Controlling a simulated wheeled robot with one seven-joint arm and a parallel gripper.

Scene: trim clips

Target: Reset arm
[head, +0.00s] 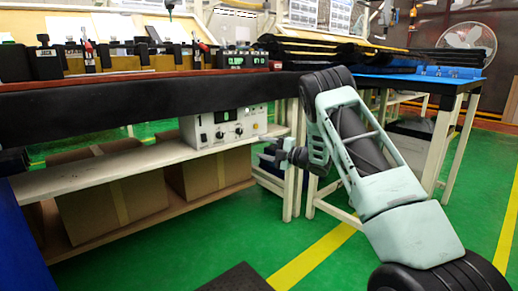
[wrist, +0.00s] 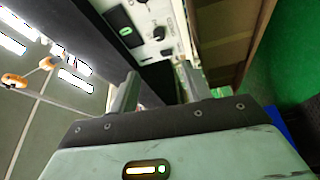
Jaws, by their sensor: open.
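My arm rises from the lower right of the head view, bends at the top and comes down beside the workbench's right end. My gripper (head: 284,152) is in front of the bench's lower shelf, small and partly hidden by my own arm. In the wrist view my gripper (wrist: 157,84) has its two fingers apart, with nothing between them. A white control box (head: 226,128) with dials sits under the bench top, left of my gripper. It also shows beyond the fingers in the wrist view (wrist: 152,27).
A blue-topped table (head: 420,82) stands behind my arm. Green floor (head: 190,262) is open in front.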

